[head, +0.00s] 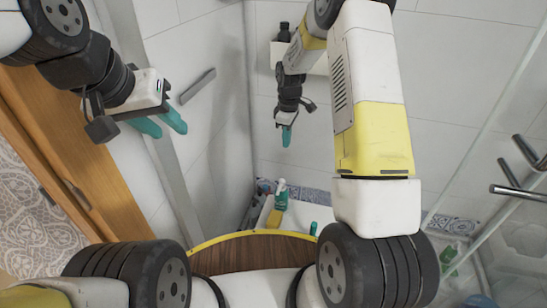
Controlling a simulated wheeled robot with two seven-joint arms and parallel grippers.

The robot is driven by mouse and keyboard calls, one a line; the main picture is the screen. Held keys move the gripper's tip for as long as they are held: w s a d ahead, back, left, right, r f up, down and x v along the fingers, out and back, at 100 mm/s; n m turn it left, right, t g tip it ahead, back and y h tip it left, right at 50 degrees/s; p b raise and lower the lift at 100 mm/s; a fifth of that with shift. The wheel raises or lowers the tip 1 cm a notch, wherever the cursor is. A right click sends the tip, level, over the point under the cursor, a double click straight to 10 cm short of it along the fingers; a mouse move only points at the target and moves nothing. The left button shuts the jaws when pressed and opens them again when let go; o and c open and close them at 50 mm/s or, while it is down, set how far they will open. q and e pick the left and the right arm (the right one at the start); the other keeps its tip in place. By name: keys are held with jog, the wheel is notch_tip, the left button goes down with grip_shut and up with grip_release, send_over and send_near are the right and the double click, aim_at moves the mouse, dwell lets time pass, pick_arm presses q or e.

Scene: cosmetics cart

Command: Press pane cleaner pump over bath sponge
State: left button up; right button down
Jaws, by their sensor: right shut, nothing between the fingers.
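A teal bottle with a white top (281,197), which looks like the pane cleaner, stands upright on a white surface (298,216) in the lower middle of the head view. A small yellow block (274,218), which looks like the bath sponge, lies just in front of it. The bottle's pump is too small to make out clearly. My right gripper (286,138) hangs in the air above the bottle in the picture, fingers pointing down, shut and empty. My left gripper (161,126) is far to the left, raised, with its teal fingers apart and nothing between them.
A small green item (313,228) stands right of the bottle, and small dark blue items (263,187) stand left of it. A dark bottle (284,32) stands on a wall shelf. Tiled walls close in behind. A glass panel with metal handles (518,178) is at the right.

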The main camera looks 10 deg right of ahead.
aim_at(282, 180)
jog(key=shift+n, duration=0.5)
jog(key=f, duration=0.2)
jog(key=w+f, duration=0.1)
jog(key=f, duration=0.1)
jog(key=shift+a, duration=0.4)
notch_tip(282, 180, down, 14)
jog(key=shift+r, duration=0.1)
jog(key=shift+s+f, duration=0.1)
jog(key=shift+f, duration=0.9)
notch_tip(282, 180, up, 14)
jog(key=shift+r, duration=0.15)
